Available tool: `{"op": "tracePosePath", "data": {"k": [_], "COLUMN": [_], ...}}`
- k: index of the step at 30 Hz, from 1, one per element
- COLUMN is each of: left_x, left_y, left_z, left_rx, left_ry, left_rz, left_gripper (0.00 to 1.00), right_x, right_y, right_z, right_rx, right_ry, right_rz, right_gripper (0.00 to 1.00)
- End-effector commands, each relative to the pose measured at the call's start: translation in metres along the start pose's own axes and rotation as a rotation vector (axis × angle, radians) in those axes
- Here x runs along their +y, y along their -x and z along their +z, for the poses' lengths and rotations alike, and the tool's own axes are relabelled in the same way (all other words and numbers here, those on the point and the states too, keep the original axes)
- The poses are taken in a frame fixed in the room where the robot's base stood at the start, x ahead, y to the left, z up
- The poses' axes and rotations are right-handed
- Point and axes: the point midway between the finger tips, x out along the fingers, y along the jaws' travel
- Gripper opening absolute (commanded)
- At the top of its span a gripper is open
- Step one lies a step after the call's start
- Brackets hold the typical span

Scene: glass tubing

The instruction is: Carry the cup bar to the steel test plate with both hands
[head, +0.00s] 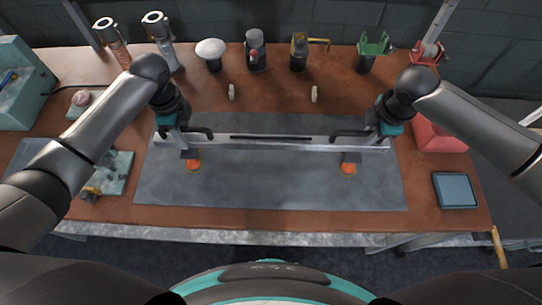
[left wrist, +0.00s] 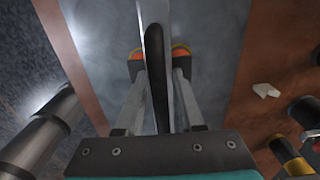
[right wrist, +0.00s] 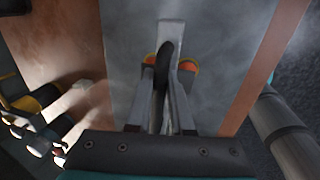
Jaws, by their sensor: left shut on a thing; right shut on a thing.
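The cup bar (head: 270,146) is a long, thin silvery bar lying level from left to right, with a dark strip along its middle, a black handle near each end and orange cups (head: 193,164) below. My left gripper (head: 187,150) is shut on its left end, with the fingers on either side of the black handle (left wrist: 157,75). My right gripper (head: 353,152) is shut the same way at the right handle (right wrist: 163,65). The bar is over the large grey plate (head: 270,190), apparently the steel test plate. Whether the cups touch it, I cannot tell.
Two small pale pegs (head: 232,92) (head: 314,94) stand behind the plate. Several tools line the table's back, including a white-topped one (head: 210,49) and a green holder (head: 373,46). A red box (head: 438,133) and blue tray (head: 455,190) are at right. The plate's front is clear.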

Motion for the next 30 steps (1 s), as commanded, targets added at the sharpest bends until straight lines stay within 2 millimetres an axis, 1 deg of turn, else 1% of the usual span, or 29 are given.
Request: {"op": "tracePosePath", "data": {"k": [8,9,16,17,25,28,30], "left_x": [-0.001,0.0,0.0,0.0,0.0,-0.001,-0.001], "left_y": [-0.012,-0.013,-0.011,-0.011,-0.01,-0.001,0.009], "left_z": [0.001,0.001,0.001,0.0,0.0,0.0,0.001], "left_rx": [-0.001,-0.002,-0.001,-0.001,0.0,0.0,-0.001], "left_ry": [0.001,0.001,0.001,0.0,0.0,0.0,-0.001], "left_rz": [-0.002,0.0,0.0,0.0,-0.001,-0.002,-0.004], "left_gripper": [0.0,0.39,0.65,0.67,0.67,0.67,0.67], "right_x": [-0.002,-0.003,-0.002,-0.002,-0.002,-0.002,-0.002], "right_y": [-0.012,-0.013,-0.011,-0.011,-0.011,-0.011,-0.011], "right_z": [0.001,0.001,0.001,0.001,0.0,0.0,0.0], "right_rx": [-0.001,-0.002,-0.001,-0.001,0.0,0.0,0.0], "right_ry": [-0.001,-0.001,0.0,0.0,0.0,0.0,0.0], "right_rz": [0.003,0.0,0.0,0.0,0.0,0.0,0.0], "right_gripper": [0.0,0.22,0.48,0.49,0.49,0.49,0.49]}}
